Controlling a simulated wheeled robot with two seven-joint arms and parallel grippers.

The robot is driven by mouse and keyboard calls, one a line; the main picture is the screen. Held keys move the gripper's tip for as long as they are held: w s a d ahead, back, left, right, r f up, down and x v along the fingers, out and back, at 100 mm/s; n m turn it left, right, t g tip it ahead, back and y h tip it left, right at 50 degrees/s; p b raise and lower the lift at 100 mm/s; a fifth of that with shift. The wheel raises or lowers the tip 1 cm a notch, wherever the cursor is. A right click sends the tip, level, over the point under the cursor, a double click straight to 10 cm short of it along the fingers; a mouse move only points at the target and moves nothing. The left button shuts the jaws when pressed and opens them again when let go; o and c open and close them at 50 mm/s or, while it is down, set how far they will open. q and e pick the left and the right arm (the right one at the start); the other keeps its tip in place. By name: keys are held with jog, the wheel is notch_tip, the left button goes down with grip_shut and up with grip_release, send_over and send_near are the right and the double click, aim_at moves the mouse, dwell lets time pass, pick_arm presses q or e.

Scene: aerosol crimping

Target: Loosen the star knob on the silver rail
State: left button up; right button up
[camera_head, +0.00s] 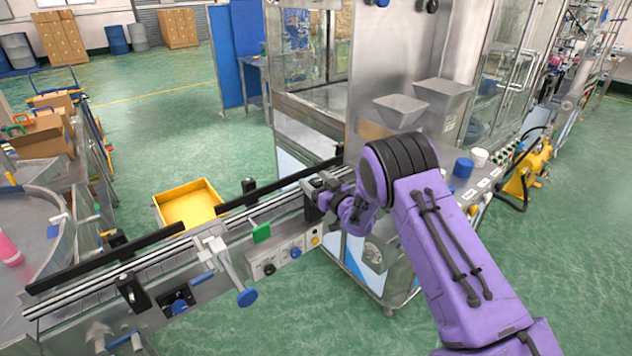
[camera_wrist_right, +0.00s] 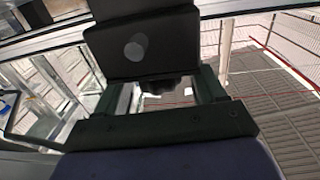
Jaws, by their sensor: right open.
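The silver rail (camera_head: 170,262) is part of a conveyor running from lower left to the machine in the head view. My purple right arm reaches to its far end, where my right gripper (camera_head: 325,190) is at a dark clamp block on the rail. In the right wrist view my open right gripper (camera_wrist_right: 158,92) faces a black block (camera_wrist_right: 142,48) with a grey round spot. The block is just beyond or between the fingers; I cannot tell whether they touch it. I cannot make out a star shape; the knob may be hidden by the gripper. My left gripper is out of view.
A blue-knobbed silver bracket (camera_head: 222,265) and a green block (camera_head: 261,232) are along the conveyor's near side. A control box (camera_head: 283,257) hangs below. A yellow bin (camera_head: 190,204) is behind it. The steel machine panel (camera_head: 390,60) rises close beyond my gripper.

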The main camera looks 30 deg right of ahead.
jog(key=c, duration=1)
jog(key=shift+f+n+y+b, duration=0.15)
jog(key=shift+n+y+b, duration=0.55)
jog(key=shift+y+b, duration=0.3)
jog(key=y, duration=0.1)
jog(key=n+y, duration=0.1)
jog(key=shift+r+n+g+y+b, duration=0.2)
jog(key=shift+n+g+y+b, duration=0.1)
jog(key=shift+b, duration=0.1)
jog(key=o, duration=1)
